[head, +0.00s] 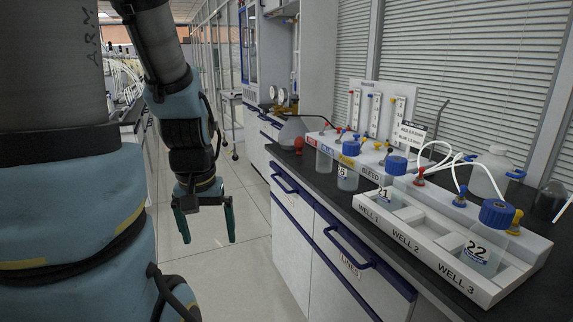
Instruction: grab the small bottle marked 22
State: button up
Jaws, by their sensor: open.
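The bottle marked 22 (478,252) is a small clear bottle with a blue cap. It stands in the WELL 3 place of the white well rack (403,241), at the right of the head view, near the front of the bench. My gripper (207,235) hangs open and empty over the floor aisle, fingers pointing down, well to the left of the bench and apart from the bottle. Another blue-capped bottle (391,197) stands at WELL 1. A bottle marked 26 (347,178) stands farther back.
The dark bench top (350,214) has a narrow clear strip in front of the rack. Tubes and coloured fittings rise behind the wells. A white wash bottle (490,174) and a flask (292,133) stand behind. Blue-handled cabinets (335,262) face the open floor.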

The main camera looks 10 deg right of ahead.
aim_at(485, 248)
jog(key=j+z, duration=0.1)
jog(key=z, duration=0.35)
jog(key=j+z, duration=0.1)
jog(key=z, duration=0.35)
jog(key=k, duration=0.05)
